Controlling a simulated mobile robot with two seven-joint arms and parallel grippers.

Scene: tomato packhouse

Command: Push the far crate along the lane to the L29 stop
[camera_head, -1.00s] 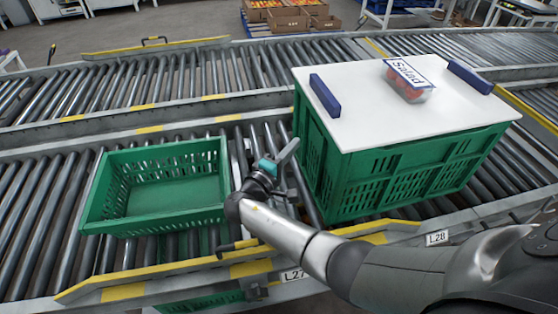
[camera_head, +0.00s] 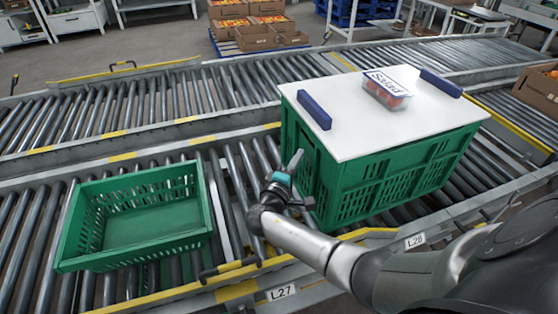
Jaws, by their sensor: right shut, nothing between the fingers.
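A tall green crate (camera_head: 395,178) with a white lid (camera_head: 362,118) stands on the near roller lane (camera_head: 235,175), right of a low, empty green crate (camera_head: 140,255). A clear punnet of red fruit labelled Salad (camera_head: 388,90) sits on the lid between two blue blocks. My right gripper (camera_head: 294,172) is shut and empty, in the gap between the crates, at the tall crate's left wall. I cannot tell whether it touches. The rail labels read L27 (camera_head: 282,292) and L28 (camera_head: 414,241). No L29 label is in view. My left gripper is not in view.
A yellow guide rail (camera_head: 172,299) runs along the lane's near edge. A second roller lane (camera_head: 190,92) behind is empty in view. A carton of produce (camera_head: 538,88) stands at the right edge. Cartons on a blue pallet (camera_head: 262,38) lie beyond the lanes.

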